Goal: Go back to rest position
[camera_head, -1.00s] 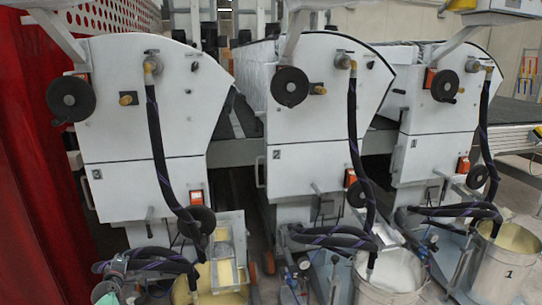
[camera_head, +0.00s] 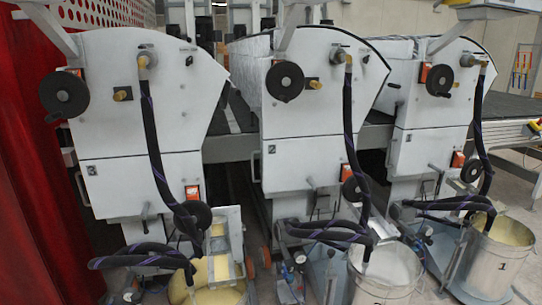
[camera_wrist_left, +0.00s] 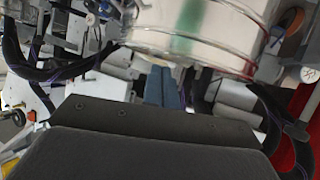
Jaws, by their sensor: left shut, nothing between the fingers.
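My left gripper (camera_wrist_left: 165,86) shows in the left wrist view as two blue-grey fingers close together, shut and empty. Its dark housing (camera_wrist_left: 150,130) fills the lower part of that view. A metal bucket (camera_wrist_left: 200,30) with a green streak is above and beyond the fingers, apparently apart from them. I cannot clearly make out either gripper in the head view. My right gripper is not in view.
Three white roller coater units (camera_head: 135,100) stand in a row with black hoses (camera_head: 158,150). A red wall (camera_head: 25,170) closes the left side.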

